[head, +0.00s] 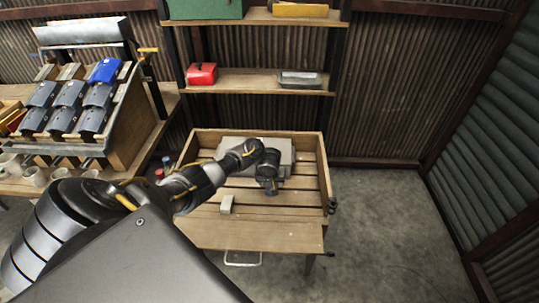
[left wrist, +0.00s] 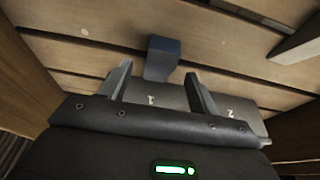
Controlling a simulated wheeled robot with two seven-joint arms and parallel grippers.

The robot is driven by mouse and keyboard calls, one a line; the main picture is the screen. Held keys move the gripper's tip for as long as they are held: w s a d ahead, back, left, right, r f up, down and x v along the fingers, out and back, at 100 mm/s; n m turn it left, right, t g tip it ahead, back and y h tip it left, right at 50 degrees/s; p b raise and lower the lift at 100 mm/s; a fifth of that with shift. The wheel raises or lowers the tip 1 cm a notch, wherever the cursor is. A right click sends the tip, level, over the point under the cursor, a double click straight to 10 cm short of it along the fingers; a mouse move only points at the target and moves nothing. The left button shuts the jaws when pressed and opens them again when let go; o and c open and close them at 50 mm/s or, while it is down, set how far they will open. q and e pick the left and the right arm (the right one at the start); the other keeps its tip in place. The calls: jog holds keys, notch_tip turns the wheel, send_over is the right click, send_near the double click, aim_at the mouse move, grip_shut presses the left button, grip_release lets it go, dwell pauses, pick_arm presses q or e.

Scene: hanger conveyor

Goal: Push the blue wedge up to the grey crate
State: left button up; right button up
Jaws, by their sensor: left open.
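The blue wedge (left wrist: 163,58) is dark blue and sits on the slatted table top, in front of and roughly between the fingertips in the left wrist view. In the head view a small bluish part (head: 271,190) shows just below my left gripper (head: 268,184), which mostly hides it. My left gripper (left wrist: 158,85) is open, its two fingers apart and pointing toward the wedge; I cannot tell whether they touch it. The grey crate (head: 284,153) stands toward the back of the table, partly behind my left arm. My right gripper is not in view.
The slatted wooden table (head: 275,236) has raised side and back walls. A small light grey block (head: 227,204) stands on it, left of the gripper. A shelf (head: 257,81) with a red box (head: 201,74) is behind. The slats right of the gripper look clear.

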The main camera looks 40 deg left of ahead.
pick_arm(q)
jog(key=p+v, duration=0.3)
jog(key=v, duration=0.4)
jog(key=shift+r, duration=0.15)
jog(key=shift+d, duration=0.1)
